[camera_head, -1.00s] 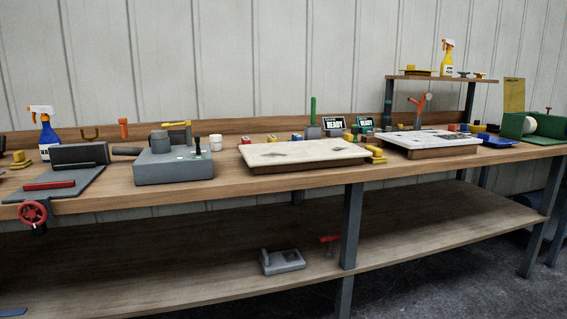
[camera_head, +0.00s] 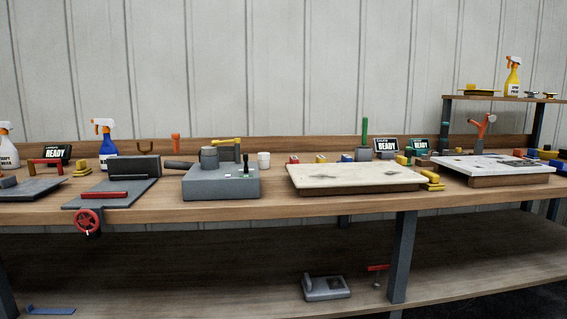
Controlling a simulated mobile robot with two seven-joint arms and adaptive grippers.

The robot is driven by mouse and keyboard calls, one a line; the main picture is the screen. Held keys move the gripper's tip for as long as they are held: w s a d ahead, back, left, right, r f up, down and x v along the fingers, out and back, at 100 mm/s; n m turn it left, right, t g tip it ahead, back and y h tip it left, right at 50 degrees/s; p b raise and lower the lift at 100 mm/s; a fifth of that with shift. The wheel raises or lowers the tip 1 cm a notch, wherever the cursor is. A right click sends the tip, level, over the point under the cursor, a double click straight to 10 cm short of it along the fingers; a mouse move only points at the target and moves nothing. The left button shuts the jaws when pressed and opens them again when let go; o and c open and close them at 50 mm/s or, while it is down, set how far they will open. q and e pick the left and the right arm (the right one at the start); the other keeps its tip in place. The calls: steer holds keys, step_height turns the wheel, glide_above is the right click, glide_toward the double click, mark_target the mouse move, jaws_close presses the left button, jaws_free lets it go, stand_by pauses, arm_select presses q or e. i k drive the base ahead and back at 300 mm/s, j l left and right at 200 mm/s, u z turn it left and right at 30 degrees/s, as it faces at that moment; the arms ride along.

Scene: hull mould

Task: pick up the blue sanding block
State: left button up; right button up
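A small blue block (camera_head: 346,158) sits at the back of the workbench, behind the cream board (camera_head: 350,182) and beside a grey holder (camera_head: 364,154). More blue pieces, one of them a small block (camera_head: 531,153), show at the far right beyond the white patterned board (camera_head: 490,165). All are small in the picture, and I cannot tell for sure which one is the blue sanding block. Neither of my grippers is in view.
The wooden workbench (camera_head: 300,209) runs across the view. A grey machine (camera_head: 221,182), a grey plate with a red bar (camera_head: 104,194), spray bottles (camera_head: 107,146) and a red handwheel (camera_head: 88,222) occupy its left half. A raised shelf (camera_head: 490,99) stands at right.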

mark_target(345, 158)
steer(key=l+u, duration=0.9)
steer(key=k+l+u, duration=0.1)
steer(key=l, duration=0.3)
steer(key=k+l, duration=0.1)
steer(key=l, duration=0.25)
steer(key=k+l+u, duration=0.15)
steer(key=l, duration=0.25)
steer(key=i, duration=0.05)
